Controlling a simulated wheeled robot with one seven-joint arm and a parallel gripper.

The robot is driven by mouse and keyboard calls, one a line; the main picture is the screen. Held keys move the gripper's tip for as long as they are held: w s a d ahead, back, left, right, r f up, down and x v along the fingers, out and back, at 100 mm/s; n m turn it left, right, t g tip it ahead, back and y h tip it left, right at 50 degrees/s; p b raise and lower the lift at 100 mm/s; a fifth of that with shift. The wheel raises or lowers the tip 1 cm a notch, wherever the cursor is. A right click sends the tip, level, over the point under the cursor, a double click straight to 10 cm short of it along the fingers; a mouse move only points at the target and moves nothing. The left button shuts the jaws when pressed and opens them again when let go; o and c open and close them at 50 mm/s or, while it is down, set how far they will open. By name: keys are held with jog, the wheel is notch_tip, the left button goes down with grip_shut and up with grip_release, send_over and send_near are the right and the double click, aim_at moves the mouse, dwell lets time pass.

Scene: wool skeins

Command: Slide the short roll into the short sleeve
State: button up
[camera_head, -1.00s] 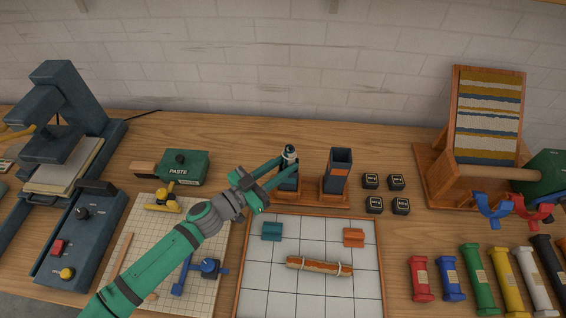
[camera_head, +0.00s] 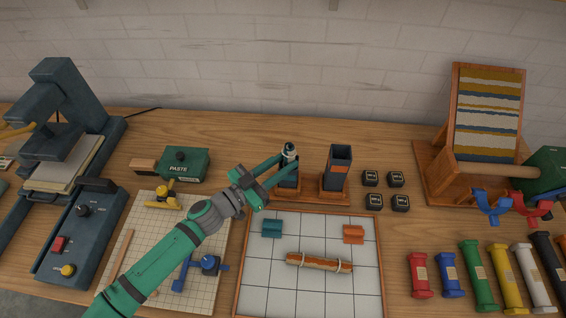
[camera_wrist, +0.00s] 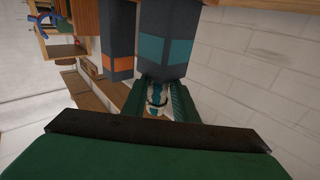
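The short roll (camera_head: 290,150), pale with a dark top, stands upright in my gripper (camera_head: 288,160), directly over the sleeve with the teal band (camera_head: 288,184). This dark sleeve looks like the shorter of the two. In the wrist view, my gripper (camera_wrist: 163,92) is shut around the roll (camera_wrist: 156,98) close against the mouth of the teal-banded sleeve (camera_wrist: 165,45). The roll's lower end is hidden, so I cannot tell how far it is inside. The other sleeve (camera_head: 338,168), with an orange band, stands empty-looking to the right.
A longer roll (camera_head: 319,264) lies on the gridded tray (camera_head: 300,300) in front, near teal and orange blocks. Several small black jars (camera_head: 371,179) stand to the right. A green paste box (camera_head: 185,164) is at the left. A wooden stand (camera_head: 440,185) is at the far right.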

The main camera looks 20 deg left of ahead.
jog(key=shift+o, duration=0.5)
jog(key=v, duration=1)
jog(key=shift+f, duration=0.25)
jog(key=shift+s+a+r, duration=0.2)
jog(key=shift+s, duration=0.15)
